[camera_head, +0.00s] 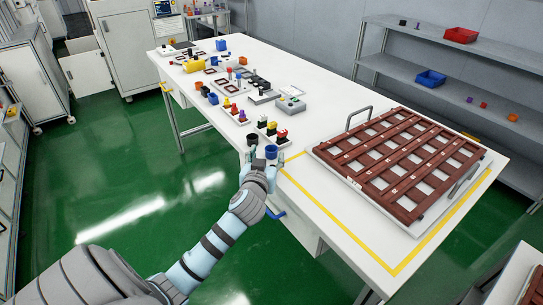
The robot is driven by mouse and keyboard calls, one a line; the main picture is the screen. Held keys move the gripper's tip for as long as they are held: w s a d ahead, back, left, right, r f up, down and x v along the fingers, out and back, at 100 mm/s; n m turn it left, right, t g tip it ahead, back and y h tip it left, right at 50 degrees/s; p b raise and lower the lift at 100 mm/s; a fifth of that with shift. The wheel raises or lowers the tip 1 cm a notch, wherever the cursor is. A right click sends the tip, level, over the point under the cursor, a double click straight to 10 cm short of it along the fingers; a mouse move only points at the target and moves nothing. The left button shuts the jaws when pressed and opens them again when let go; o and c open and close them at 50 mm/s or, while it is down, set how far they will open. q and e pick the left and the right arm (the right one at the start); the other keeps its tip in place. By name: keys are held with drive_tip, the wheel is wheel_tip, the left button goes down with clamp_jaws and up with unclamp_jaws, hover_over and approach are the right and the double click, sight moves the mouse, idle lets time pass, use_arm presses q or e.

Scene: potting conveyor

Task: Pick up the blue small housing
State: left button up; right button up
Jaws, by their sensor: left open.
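The small blue housing (271,150) stands on the white table near its front edge, just beyond my left gripper. My left gripper (266,159) is open, its fingers spread low at the near side of the blue housing. I cannot tell whether the fingers touch it. The hand hides the lower part of the housing. My right gripper is not in view.
A small black housing (252,139) stands just left of the blue one. A brown grid tray (395,160) with handles lies to the right, beside yellow tape. More parts fill the table's far end.

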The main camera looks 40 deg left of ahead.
sight(272, 146)
use_arm(q)
drive_tip(key=x, duration=0.4)
drive_tip(key=shift+w+d+f+b, duration=0.15)
drive_tip(key=shift+w+b, duration=0.1)
drive_tip(key=shift+b, duration=0.15)
drive_tip(key=shift+s, duration=0.1)
drive_tip(key=c, duration=0.9)
